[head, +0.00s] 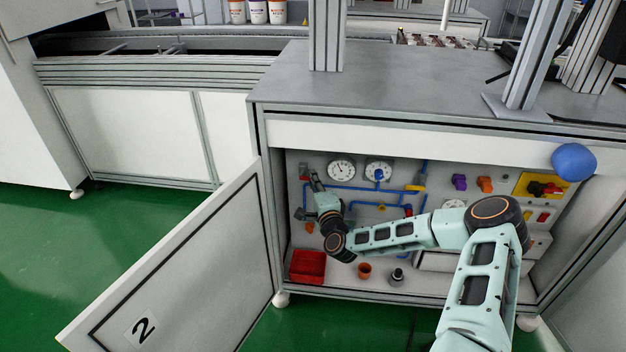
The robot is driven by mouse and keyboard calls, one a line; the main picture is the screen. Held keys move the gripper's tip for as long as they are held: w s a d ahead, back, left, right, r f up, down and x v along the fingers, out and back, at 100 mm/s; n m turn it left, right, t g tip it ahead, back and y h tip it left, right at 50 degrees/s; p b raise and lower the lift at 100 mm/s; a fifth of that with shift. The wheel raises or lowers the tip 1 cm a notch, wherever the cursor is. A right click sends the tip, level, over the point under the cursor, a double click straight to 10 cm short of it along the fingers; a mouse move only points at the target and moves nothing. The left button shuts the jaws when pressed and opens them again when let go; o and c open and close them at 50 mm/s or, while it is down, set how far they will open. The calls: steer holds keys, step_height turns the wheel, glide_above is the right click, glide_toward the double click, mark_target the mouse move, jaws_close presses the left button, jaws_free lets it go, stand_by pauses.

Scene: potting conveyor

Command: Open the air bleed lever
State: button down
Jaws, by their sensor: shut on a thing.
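My gripper (314,177) is inside the open cabinet, at the upper left of the grey panel (338,198). It is shut on a small part there, which I take to be the air bleed lever; the fingers largely hide it, and its angle cannot be told. A small red part (303,179) and a dark fitting (301,214) sit just left of the gripper. Blue pipes (352,188) run right from this spot. Two round gauges, a left one (341,169) and a right one (379,171), are above the pipes.
A yellow handle (415,188), a purple knob (459,182), an orange knob (484,185) and a yellow plate with a red switch (541,187) are further right. The open door (190,270) juts out left.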

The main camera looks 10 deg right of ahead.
mark_target(303, 166)
steer(key=shift+r, duration=0.15)
steer(key=r+n+g+p, duration=0.1)
steer(key=n+p, duration=0.2)
steer(key=p, duration=0.1)
steer(key=shift+a+r, duration=0.2)
steer(key=n+g+p, duration=0.1)
steer(key=n+p, duration=0.1)
steer(key=a+r+n+g+h+p, duration=0.1)
steer(key=n+p, duration=0.1)
steer(key=p, duration=0.1)
steer(key=shift+w+r, duration=0.15)
steer(key=n, duration=0.1)
steer(key=a+n+g+h+p, duration=0.1)
steer(key=n+h, duration=0.1)
steer(key=n, duration=0.1)
steer(key=shift+w+a+r+p, duration=0.15)
steer(key=shift+w+r+p, duration=0.05)
steer(key=shift+r+p, duration=0.1)
steer(key=shift+w+a+n+g+h, duration=0.1)
steer(key=shift+a+n+g+h, duration=0.2)
steer(key=shift+n+h, duration=0.3)
steer(key=shift+w+a+n+g+h, duration=0.15)
steer(key=shift+n+g+h, duration=0.15)
steer(key=shift+n+h, duration=0.25)
steer(key=shift+s, duration=0.1)
steer(key=shift+f+n, duration=0.1)
steer(key=shift+n, duration=0.15)
steer(key=c, duration=2)
jaws_free()
